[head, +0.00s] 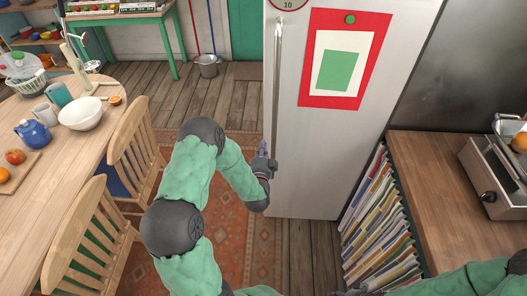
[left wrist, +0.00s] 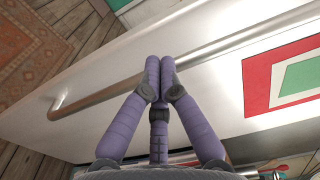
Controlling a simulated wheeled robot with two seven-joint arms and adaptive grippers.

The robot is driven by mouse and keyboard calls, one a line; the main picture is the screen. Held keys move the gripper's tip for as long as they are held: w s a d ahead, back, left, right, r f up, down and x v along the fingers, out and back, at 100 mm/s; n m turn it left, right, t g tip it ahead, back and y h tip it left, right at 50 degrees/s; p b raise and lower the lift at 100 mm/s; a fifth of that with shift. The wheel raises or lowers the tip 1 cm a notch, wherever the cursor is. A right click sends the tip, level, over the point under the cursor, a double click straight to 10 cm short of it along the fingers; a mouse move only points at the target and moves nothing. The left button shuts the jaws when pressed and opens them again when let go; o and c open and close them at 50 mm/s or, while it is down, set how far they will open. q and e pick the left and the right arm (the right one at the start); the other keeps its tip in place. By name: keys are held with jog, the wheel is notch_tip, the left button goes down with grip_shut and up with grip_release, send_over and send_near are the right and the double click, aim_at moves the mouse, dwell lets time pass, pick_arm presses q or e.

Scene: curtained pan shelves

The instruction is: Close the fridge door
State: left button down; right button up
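The fridge door (head: 312,150) is a tall white panel with a red, cream and green picture held on it by a green magnet. A long vertical metal handle (head: 277,85) runs down its left side. I cannot tell whether the door is ajar or closed. My left gripper (head: 263,149) is at the lower end of the handle. In the left wrist view the purple fingers (left wrist: 159,66) have their tips together, in front of the handle (left wrist: 90,97) and over the white door (left wrist: 215,85). They look empty; contact with the handle is unclear.
A wooden table (head: 45,180) with crockery and fruit, and chairs (head: 134,150), stand at left. A rack of magazines (head: 380,225) and a wooden counter (head: 430,170) stand right of the fridge. A bucket (head: 208,66) is at the back. A rug (head: 232,240) covers the floor.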

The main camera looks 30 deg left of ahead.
aim_at(265, 125)
pick_arm(q)
jog(key=b+x, duration=0.1)
jog(key=x, duration=0.8)
jog(key=shift+w, duration=0.1)
jog(key=shift+a, duration=0.15)
